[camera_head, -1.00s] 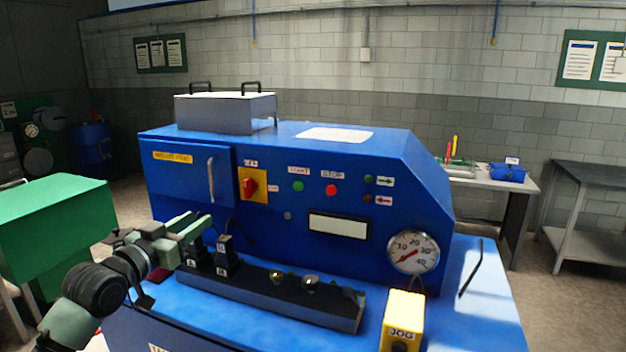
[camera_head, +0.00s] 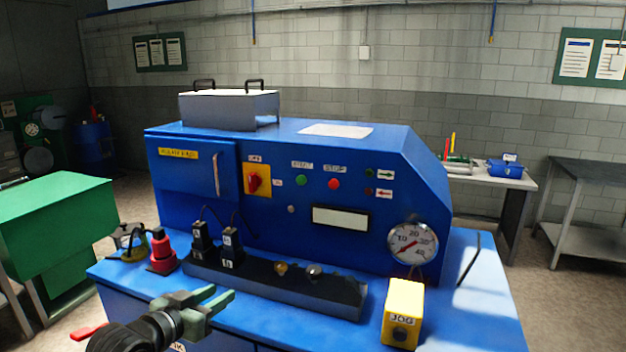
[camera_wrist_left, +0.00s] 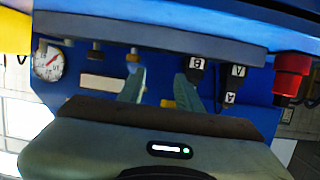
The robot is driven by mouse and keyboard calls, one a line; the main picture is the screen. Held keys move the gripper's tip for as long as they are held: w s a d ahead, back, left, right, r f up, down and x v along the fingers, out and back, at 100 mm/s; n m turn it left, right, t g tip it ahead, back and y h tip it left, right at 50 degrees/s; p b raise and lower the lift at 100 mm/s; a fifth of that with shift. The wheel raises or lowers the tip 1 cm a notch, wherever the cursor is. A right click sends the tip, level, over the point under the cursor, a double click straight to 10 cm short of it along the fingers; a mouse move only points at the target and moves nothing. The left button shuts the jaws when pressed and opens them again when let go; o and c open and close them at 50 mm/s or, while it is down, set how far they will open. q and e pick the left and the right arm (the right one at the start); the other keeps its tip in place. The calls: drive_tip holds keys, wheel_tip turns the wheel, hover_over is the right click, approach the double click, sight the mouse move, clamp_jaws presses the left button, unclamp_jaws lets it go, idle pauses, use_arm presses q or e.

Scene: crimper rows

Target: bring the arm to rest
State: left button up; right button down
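My left gripper (camera_head: 221,295) is in front of the blue machine (camera_head: 420,150), low in the head view, below the dark rail (camera_head: 320,290). Its two green fingers stand apart with nothing between them. The same gripper (camera_wrist_left: 164,88) shows open and empty in the left wrist view. It is apart from the black connector blocks marked A and B (camera_head: 228,243), which stand at the left part of the rail. My right gripper is in neither view.
A red cylindrical part (camera_head: 162,252) stands left of the rail. A yellow JOG box (camera_head: 402,312) is on the machine's ledge at right, below a round gauge (camera_head: 412,243). A green cabinet (camera_head: 60,220) stands at left. Open floor lies between it and the machine.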

use_arm(q)
drive_tip(key=s+d+f+g+y, duration=0.25)
drive_tip(key=s+f+g, duration=0.25)
drive_tip(key=s+f, duration=1.1)
drive_tip(key=s+a+f+n+g+y, duration=0.1)
drive_tip(key=s+f+g, duration=0.25)
drive_tip(key=s, duration=0.75)
drive_tip(key=s+a+f+n+g+y, duration=0.15)
drive_tip(key=s+f, duration=0.25)
drive_tip(key=s, duration=0.7)
wheel_tip(320, 180, down, 29)
drive_tip(key=s+g+b, duration=0.1)
drive_tip(key=s+b, duration=0.1)
drive_tip(key=s+a+f+g+b, duration=0.1)
drive_tip(key=s+a+f+b, duration=0.1)
drive_tip(key=s+f, duration=1.4)
drive_tip(key=shift+a+f+g, duration=0.25)
drive_tip(key=shift+a+g, duration=0.05)
drive_tip(key=shift+a, duration=0.15)
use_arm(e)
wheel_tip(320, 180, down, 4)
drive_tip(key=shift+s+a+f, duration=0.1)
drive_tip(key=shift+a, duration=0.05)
use_arm(q)
drive_tip(key=shift+m, duration=0.25)
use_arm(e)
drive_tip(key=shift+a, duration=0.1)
